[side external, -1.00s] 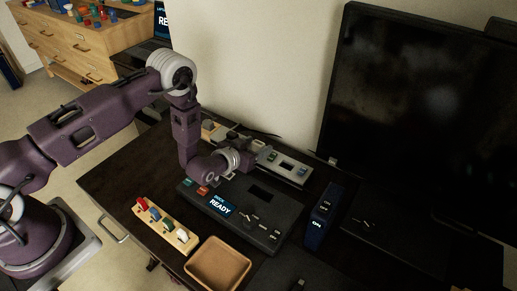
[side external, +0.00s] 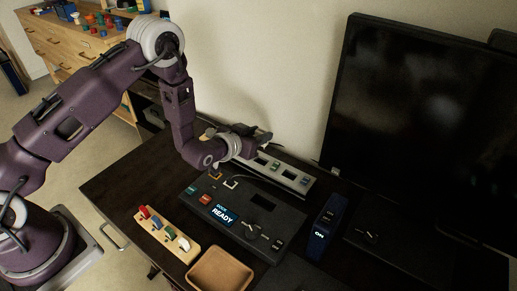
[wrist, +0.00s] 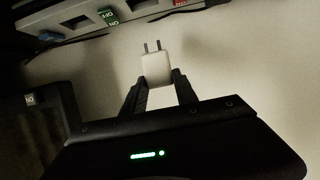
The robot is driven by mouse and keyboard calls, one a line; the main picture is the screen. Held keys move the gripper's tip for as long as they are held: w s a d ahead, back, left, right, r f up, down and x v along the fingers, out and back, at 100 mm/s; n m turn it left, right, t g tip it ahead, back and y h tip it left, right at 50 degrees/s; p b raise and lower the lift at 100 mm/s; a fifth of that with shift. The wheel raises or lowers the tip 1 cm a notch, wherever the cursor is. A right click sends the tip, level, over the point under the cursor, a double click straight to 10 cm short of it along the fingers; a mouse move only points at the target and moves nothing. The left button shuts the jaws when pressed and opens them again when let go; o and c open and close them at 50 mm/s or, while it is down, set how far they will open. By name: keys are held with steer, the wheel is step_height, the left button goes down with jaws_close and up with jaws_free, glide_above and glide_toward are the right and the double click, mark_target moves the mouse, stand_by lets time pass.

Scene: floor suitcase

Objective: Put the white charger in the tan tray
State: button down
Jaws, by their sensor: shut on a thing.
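The white charger (wrist: 156,69) is held between the two fingers of my gripper (wrist: 158,84) in the wrist view. Its two metal prongs point away from my gripper. In the side view my gripper (side external: 262,137) is raised near the wall, behind the black dock panel and by the power strip; the charger cannot be made out there. The tan tray (side external: 220,272) is at the front edge of the table, empty, well away from my gripper.
A grey power strip (side external: 290,178) with switches lies behind the dock panel (side external: 265,225) reading READY. A wooden rack (side external: 155,232) with coloured pieces stands left of the tray. A blue box (side external: 328,215) marked ON and a large monitor (side external: 430,120) are at right.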

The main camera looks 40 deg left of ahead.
steer(key=shift+r, duration=0.8)
steer(key=m+g+h, duration=1.4)
steer(key=m, duration=0.4)
glide_above(224, 264)
step_height(224, 264, down, 10)
steer(key=shift+r, duration=0.15)
steer(key=shift+y, duration=0.3)
steer(key=c, duration=1)
jaws_free()
steer(key=shift+o, duration=0.2)
